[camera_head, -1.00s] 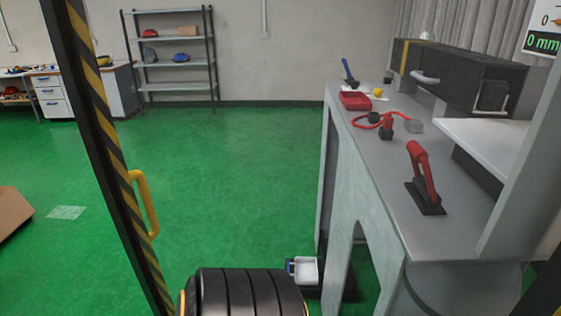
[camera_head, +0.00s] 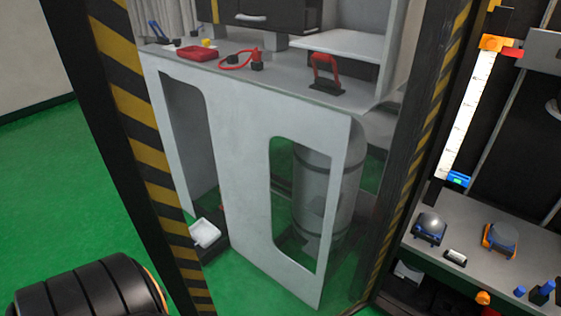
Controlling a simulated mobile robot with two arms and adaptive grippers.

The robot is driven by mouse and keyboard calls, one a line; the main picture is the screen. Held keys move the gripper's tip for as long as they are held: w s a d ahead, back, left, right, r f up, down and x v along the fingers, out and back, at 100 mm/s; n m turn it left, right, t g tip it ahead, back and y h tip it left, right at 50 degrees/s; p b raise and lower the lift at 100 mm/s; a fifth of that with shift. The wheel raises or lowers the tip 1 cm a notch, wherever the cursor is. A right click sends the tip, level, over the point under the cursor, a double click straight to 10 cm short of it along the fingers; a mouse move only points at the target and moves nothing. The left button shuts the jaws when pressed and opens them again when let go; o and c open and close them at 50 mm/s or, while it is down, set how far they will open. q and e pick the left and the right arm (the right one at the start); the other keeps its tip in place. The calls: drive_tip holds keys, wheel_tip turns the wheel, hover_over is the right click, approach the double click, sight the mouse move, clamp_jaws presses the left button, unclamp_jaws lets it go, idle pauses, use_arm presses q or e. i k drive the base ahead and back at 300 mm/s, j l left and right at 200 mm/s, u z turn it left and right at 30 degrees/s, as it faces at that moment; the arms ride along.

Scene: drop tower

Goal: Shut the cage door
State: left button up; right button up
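The cage door appears as a tall, see-through panel between a yellow-and-black striped post (camera_head: 140,110) on the left and another striped post (camera_head: 428,125) on the right. It stands at an angle, with a grey bench seen through it. The drop tower area to the right of the right post shows with no panel in front of it, so the door looks open. The yellow door handle is not visible now. Neither gripper shows; only a black ribbed part of my own arm is in the lower left.
The grey bench (camera_head: 235,150) holds a red tray (camera_head: 197,53) and a red-handled clamp (camera_head: 325,72). A grey cylinder (camera_head: 325,185) stands under it. Right of the door, a lit scale (camera_head: 468,115) rises above a shelf with blue devices (camera_head: 430,229). Green floor (camera_head: 50,200) is clear at left.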

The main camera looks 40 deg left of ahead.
sight(96, 43)
drive_tip(key=k+j+z, duration=0.4)
drive_tip(key=k+j, duration=0.15)
drive_tip(key=j, duration=0.3)
drive_tip(key=k+j+z, duration=0.4)
drive_tip(key=k+j, duration=0.2)
drive_tip(key=j+z, duration=0.25)
drive_tip(key=j, duration=0.5)
drive_tip(key=k+j+z, duration=0.1)
drive_tip(key=j+z, duration=0.15)
drive_tip(key=j, duration=0.5)
drive_tip(key=i+j, duration=0.1)
drive_tip(key=j, duration=0.3)
drive_tip(key=i+j+z, duration=0.1)
drive_tip(key=j, duration=0.35)
